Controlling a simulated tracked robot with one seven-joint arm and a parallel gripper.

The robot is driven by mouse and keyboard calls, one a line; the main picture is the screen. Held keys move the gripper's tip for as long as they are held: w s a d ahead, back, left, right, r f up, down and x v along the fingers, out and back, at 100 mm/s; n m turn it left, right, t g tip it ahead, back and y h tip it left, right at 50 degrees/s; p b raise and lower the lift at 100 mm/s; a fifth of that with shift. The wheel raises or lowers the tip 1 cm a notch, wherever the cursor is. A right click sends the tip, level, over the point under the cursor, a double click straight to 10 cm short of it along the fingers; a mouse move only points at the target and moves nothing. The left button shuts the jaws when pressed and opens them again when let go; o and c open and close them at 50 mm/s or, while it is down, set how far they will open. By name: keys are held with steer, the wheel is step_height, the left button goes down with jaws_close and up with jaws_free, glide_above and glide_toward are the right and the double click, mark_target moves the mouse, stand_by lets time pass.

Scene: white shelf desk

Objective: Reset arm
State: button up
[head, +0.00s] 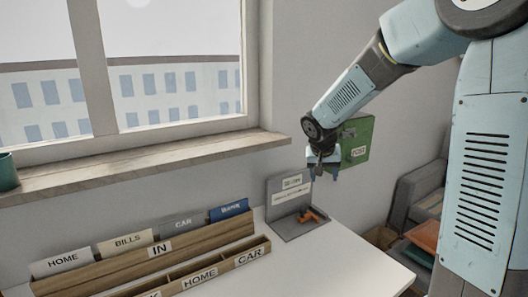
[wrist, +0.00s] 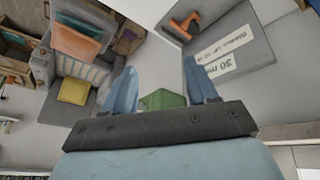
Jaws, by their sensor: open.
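My gripper (head: 322,174) hangs at the end of my bent arm, in the air above the right part of the white desk (head: 345,262). In the wrist view, my gripper (wrist: 162,82) has its two blue fingers spread wide, with nothing held between them. A green box-like thing (head: 358,141) with a white label is behind and right of my gripper in the head view. Green also shows beyond the gap between the fingers in the wrist view (wrist: 162,99); it looks apart from them.
A grey stand (head: 284,199) with an orange item (head: 312,215) sits below my gripper. Wooden file holders (head: 160,255) labelled IN, HOME and CAR stand at left. A window sill (head: 140,165) runs behind. A grey armchair (head: 415,190) is beyond the desk. The desk's front right is clear.

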steer(key=s+d+r, duration=0.1)
steer(key=s+r, duration=0.2)
steer(key=s, duration=0.7)
steer(key=s+d+r+n+y, duration=0.1)
steer(key=s+d+r, duration=0.1)
steer(key=s, duration=0.9)
steer(key=s+d+r+n+t+y, duration=0.1)
steer(key=s+r, duration=0.3)
steer(key=s, duration=0.6)
steer(key=shift+s+d+r, duration=0.15)
steer(key=shift+r, duration=0.25)
